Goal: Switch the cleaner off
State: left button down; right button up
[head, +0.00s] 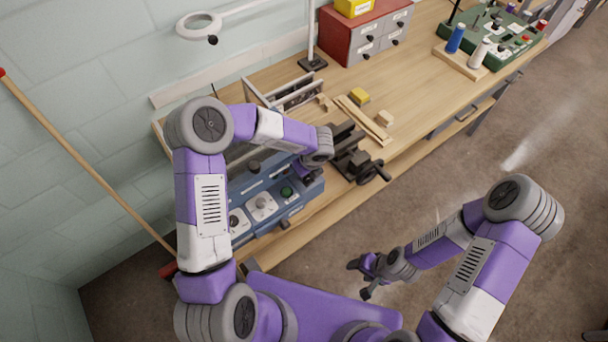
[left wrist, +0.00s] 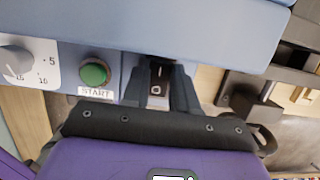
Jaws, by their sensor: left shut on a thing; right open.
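The cleaner is a blue machine (head: 304,207) on the bench, partly hidden behind my left arm. In the left wrist view its blue body (left wrist: 190,22) fills the top. A black rocker switch (left wrist: 159,75) with I and O marks is on its front, right of the green START button (left wrist: 94,72). My left gripper (left wrist: 161,85) is at the switch, with its fingers closed on either side of it. In the head view the left gripper (head: 309,174) is at the cleaner's right end. My right gripper (head: 362,279) is open and empty, away from the bench.
A black vise (head: 352,160) stands close to the right of the cleaner. Wood strips (head: 362,120) and a yellow block (head: 359,96) lie behind it. A red drawer cabinet (head: 345,42) and spools (head: 456,39) are farther along the bench. A dial (left wrist: 16,60) is left of the button.

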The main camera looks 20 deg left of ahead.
aim_at(309, 181)
dwell(0.4)
pick_arm(q)
jog(key=c, duration=0.9)
grip_release()
jog(key=v, duration=0.7)
jog(key=shift+s+d+r, duration=0.1)
jog(key=shift+s+r, duration=0.05)
jog(key=shift+r, duration=0.15)
jog(key=shift+f, duration=0.1)
